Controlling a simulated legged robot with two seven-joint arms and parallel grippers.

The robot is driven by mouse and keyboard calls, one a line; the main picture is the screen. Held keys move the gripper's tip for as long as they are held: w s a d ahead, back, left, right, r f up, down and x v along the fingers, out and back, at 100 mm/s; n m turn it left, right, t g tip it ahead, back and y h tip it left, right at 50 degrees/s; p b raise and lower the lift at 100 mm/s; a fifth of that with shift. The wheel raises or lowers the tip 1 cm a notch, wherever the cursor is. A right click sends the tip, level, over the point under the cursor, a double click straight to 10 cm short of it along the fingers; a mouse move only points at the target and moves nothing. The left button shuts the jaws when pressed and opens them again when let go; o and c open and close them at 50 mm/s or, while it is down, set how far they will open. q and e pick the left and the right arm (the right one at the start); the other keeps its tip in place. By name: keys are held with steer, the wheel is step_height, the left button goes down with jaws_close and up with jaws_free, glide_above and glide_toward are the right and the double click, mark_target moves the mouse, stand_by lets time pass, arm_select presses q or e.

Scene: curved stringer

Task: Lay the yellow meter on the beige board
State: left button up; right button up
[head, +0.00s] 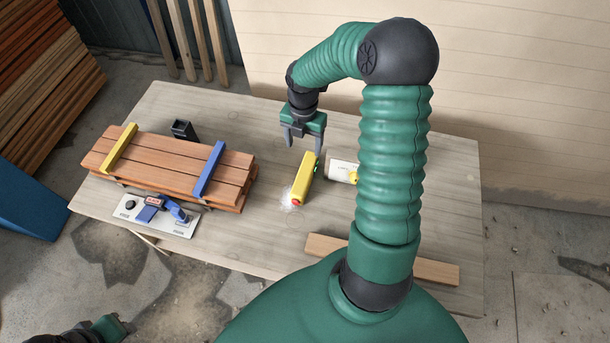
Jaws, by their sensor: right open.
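The yellow meter (304,178), a long yellow block with a red near end, lies on the table right of its middle. A small pale glare or clear patch shows at its near end. My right gripper (303,143) is open and empty, just beyond the far end of the meter. A beige board (435,268), a flat plank, lies near the table's front right edge; my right arm hides its middle. My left gripper (112,328) shows only partly at the bottom left, off the table; its jaws are unclear.
A stack of reddish planks (165,160) with yellow (119,148) and blue (209,168) bars stands at the left. A control panel (150,214) and a black holder (184,130) are beside it. The table (250,220) is clear between.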

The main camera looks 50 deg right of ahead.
mark_target(305, 172)
steer(key=shift+n, duration=0.4)
steer(key=f, duration=0.8)
steer(key=f+p, duration=0.1)
steer(key=f, duration=0.8)
steer(key=shift+d, duration=0.2)
steer(key=shift+r, duration=0.1)
jaws_close()
